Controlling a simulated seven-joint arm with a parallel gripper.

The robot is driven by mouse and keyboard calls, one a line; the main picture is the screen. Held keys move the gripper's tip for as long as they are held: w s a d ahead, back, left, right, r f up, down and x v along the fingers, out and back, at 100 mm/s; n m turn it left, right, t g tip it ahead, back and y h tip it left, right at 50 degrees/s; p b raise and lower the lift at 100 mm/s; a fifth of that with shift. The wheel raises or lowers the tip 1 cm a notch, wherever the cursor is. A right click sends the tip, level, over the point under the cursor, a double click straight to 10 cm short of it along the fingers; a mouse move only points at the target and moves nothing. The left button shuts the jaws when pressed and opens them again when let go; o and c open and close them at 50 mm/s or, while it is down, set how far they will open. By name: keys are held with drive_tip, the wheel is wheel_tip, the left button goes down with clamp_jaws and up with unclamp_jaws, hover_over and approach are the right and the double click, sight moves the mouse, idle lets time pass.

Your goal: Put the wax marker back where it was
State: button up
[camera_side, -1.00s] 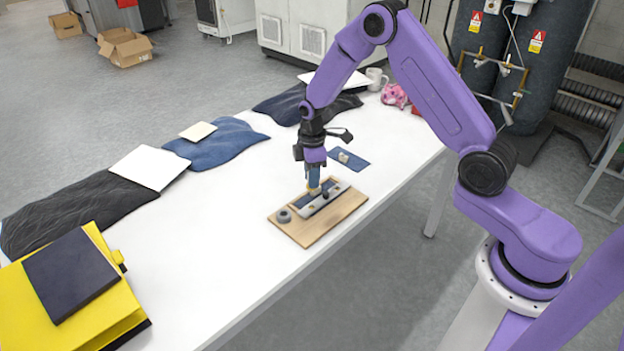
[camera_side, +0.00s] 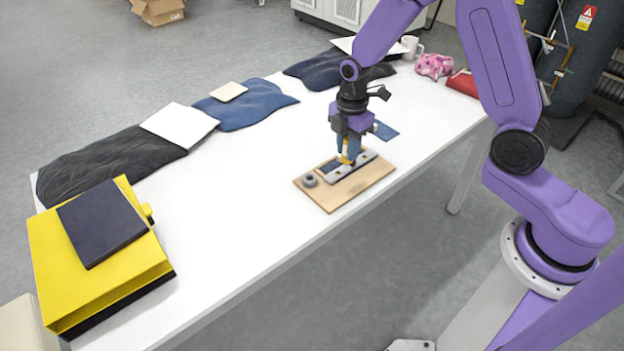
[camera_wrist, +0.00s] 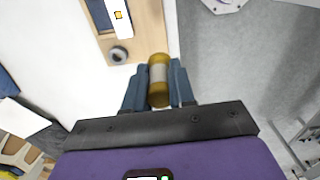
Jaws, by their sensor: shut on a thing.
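The wax marker (camera_wrist: 159,78) is a short yellow-brown cylinder with a pale band, seen between my fingers in the wrist view. My gripper (camera_wrist: 159,92) is shut on it with its two blue-grey fingers. In the side view, my gripper (camera_side: 347,158) points down over the wooden board (camera_side: 338,203), and a bit of yellow marker (camera_side: 346,159) shows at the fingertips. The board carries a grey metal plate (camera_side: 357,170) with a dark blue strip. Whether the marker touches the board or plate is unclear.
A grey round piece (camera_side: 310,181) sits on the board's left end. A small blue cloth (camera_side: 385,131) lies behind, partly hidden by my gripper. A yellow box (camera_side: 100,280) with a dark book stands at front left. The white table between is clear.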

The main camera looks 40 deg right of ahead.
drive_tip(key=shift+w+a+f+n, duration=0.45)
drive_tip(key=shift+w+a+f, duration=0.1)
drive_tip(key=shift+w+f, duration=1.25)
drive_tip(key=shift+w+a+f+n, duration=0.5)
drive_tip(key=shift+w+f, duration=1.1)
drive_tip(key=shift+f, duration=0.4)
drive_tip(key=shift+w+a+f+n, duration=0.45)
drive_tip(key=shift+w+a+f, duration=0.1)
drive_tip(key=shift+w+f, duration=1.25)
drive_tip(key=shift+s+f, duration=0.15)
drive_tip(key=shift+f, duration=0.25)
drive_tip(key=o, duration=0.8)
drive_tip(key=shift+o, duration=0.2)
drive_tip(key=shift+r, duration=0.1)
